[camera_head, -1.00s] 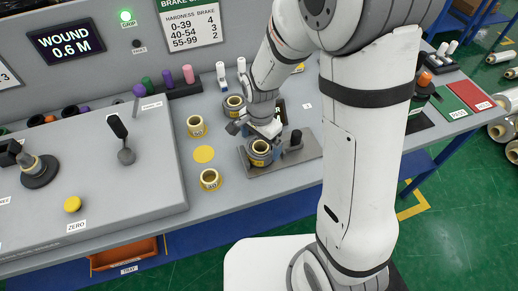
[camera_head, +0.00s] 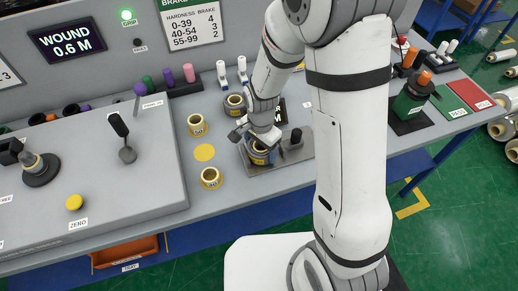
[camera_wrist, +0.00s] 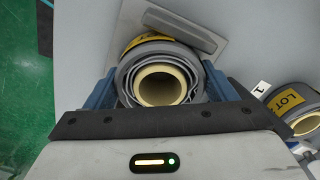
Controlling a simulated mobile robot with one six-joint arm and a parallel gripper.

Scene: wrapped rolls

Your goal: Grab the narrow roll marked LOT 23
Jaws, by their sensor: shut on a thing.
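My gripper (camera_head: 260,146) reaches down over the grey plate (camera_head: 285,163) and is shut on a grey wrapped roll (camera_head: 257,159) with a yellow label band. In the wrist view, the blue fingers of my gripper (camera_wrist: 160,88) press on both sides of this held roll (camera_wrist: 184,55). I look down its pale, hollow core. Its label shows only partly there, so its lot number cannot be read. Other yellow-labelled rolls stand to the left (camera_head: 197,125), at the front (camera_head: 210,178) and behind (camera_head: 235,105); their numbers are too small to read surely.
A dark post (camera_head: 296,139) stands on the plate to the right of my gripper. A yellow disc (camera_head: 204,153) lies on the bench to the left. A sloped control console (camera_head: 80,180) fills the left side.

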